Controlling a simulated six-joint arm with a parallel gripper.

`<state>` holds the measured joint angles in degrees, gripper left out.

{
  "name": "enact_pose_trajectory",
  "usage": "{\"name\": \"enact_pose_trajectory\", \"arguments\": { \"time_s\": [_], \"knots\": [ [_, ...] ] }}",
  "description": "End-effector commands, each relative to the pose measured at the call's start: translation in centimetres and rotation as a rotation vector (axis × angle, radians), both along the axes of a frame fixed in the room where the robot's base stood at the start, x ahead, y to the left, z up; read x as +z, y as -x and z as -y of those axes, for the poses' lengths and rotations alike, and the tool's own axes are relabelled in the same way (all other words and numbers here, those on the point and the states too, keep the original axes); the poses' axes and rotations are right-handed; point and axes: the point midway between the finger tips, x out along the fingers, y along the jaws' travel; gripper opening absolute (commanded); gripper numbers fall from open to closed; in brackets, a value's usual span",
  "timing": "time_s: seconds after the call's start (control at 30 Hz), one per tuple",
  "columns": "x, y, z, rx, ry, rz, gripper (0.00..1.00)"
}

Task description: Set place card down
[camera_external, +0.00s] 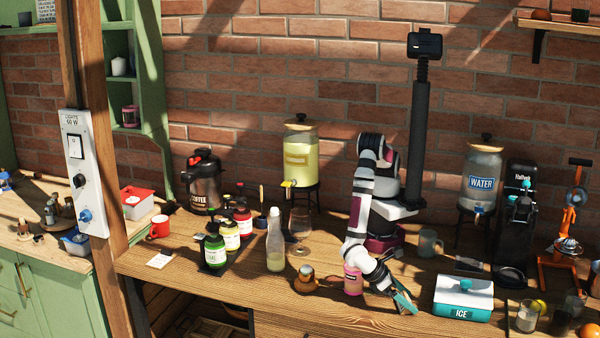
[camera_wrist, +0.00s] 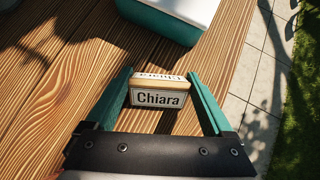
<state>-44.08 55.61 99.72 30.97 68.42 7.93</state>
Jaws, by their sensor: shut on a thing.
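My gripper (camera_external: 405,300) is low over the front edge of the wooden table, left of the ice box. In the wrist view my gripper (camera_wrist: 160,98) has its two teal fingers on either side of the place card (camera_wrist: 158,95), and it is shut on it. The card is a small tent-shaped block with wooden-coloured edges and a white face reading "Chiara"; its top fold shows the name upside down. It looks upright and close to the tabletop (camera_wrist: 60,70); I cannot tell whether it touches the wood. In the external view my fingers hide the card.
The teal ice box (camera_external: 463,310) with a white lid stands just right of my gripper. A pink jar (camera_external: 353,280) stands close on the left. A glass bottle (camera_external: 275,245) and sauce bottles (camera_external: 215,248) are further left. The table's edge drops to paving (camera_wrist: 250,75) and grass.

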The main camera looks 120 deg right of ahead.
Motion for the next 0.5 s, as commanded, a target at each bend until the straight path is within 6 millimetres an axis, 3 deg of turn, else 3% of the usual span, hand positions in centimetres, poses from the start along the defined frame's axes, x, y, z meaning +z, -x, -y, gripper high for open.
{"name": "enact_pose_trajectory", "arguments": {
  "time_s": [0.17, 0.2, 0.23, 0.5],
  "knots": [
    [-0.27, -0.01, 0.01, -0.001, 0.001, 0.0, 0.33],
    [-0.23, -0.01, 0.01, 0.0, 0.0, 0.0, 0.94],
    [-0.22, -0.02, 0.01, 0.0, 0.0, 0.0, 0.99],
    [0.16, -0.05, 0.02, 0.001, -0.001, 0.0, 1.0]
  ]
}}
